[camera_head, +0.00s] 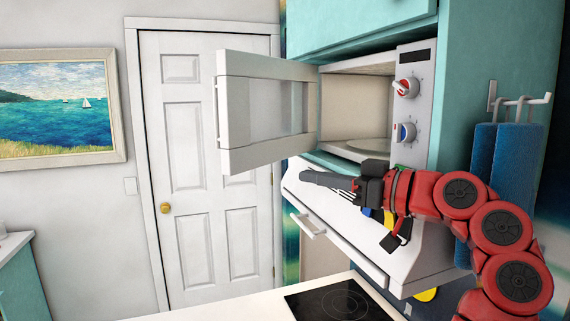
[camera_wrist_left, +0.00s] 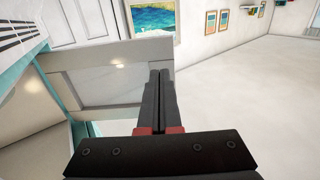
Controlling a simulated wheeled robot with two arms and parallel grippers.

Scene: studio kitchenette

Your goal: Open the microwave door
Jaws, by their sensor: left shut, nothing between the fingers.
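The microwave (camera_head: 418,115) is set into the teal cabinet, with a red knob and a blue knob on its front. Its white door (camera_head: 240,160) stands wide open, swung out to the left, with a handle along its far left edge. The pale inside and turntable (camera_head: 360,147) are visible. My left gripper (camera_head: 305,176) is shut and empty, in front of the lower part of the opening and pointing left toward the door. In the left wrist view, the shut fingers (camera_wrist_left: 160,75) overlap the edge of the door (camera_wrist_left: 110,80); I cannot tell whether they touch it. My right gripper is not in view.
Below the microwave is a white range hood (camera_head: 350,225) with a front rail. A cooktop (camera_head: 340,302) lies underneath on a white counter. Blue towels (camera_head: 500,170) hang from a rack at right. A closed white room door (camera_head: 207,130) is behind.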

